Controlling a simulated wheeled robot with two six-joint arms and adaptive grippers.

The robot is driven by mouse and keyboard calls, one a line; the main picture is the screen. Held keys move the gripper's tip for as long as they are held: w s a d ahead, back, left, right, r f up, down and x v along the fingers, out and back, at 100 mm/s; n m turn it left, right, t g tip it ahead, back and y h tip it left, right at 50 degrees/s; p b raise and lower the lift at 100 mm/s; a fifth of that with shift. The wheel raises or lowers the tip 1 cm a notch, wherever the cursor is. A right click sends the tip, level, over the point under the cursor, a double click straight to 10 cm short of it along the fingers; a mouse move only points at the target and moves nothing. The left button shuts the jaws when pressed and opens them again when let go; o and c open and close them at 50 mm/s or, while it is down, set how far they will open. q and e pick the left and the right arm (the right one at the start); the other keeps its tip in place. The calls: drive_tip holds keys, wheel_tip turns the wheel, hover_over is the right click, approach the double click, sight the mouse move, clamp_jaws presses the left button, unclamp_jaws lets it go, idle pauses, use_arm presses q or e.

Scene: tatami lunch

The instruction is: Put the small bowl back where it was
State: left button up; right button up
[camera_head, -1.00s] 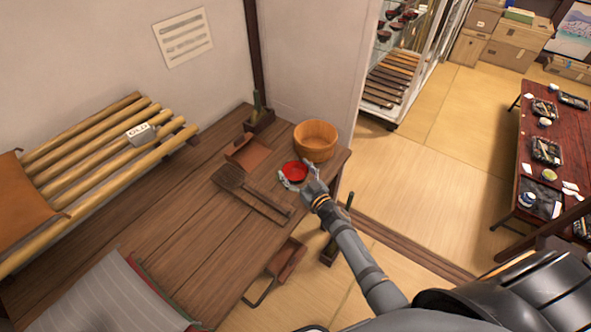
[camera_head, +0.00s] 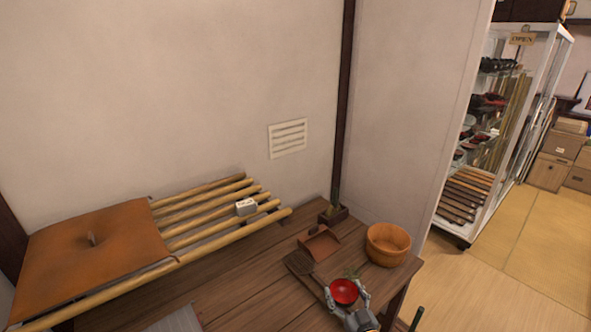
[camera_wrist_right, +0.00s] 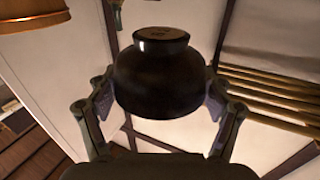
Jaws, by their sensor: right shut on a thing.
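The small bowl (camera_head: 344,290) is red inside; in the right wrist view its outside (camera_wrist_right: 157,78) is glossy black with a foot ring. My right gripper (camera_head: 347,299) is shut on it, with one finger on each side. In the head view the bowl shows over the right end of the wooden bench (camera_head: 262,287), its red inside facing up. In the right wrist view nothing but the fingers touches it. Its height over the bench is hard to tell. My left gripper is not in view.
A wooden tub (camera_head: 388,245) stands close behind and right of the bowl. A bamboo rack (camera_head: 215,218) with a leather piece (camera_head: 95,250) runs along the wall.

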drive_tip(key=s+r+m+h, duration=0.2)
drive_tip(key=s+r+h, duration=0.1)
drive_tip(key=s+r, duration=0.4)
drive_tip(key=s, duration=0.3)
drive_tip(key=shift+s+d, duration=0.2)
drive_tip(key=shift+s, duration=0.1)
drive_tip(key=shift+r, duration=0.1)
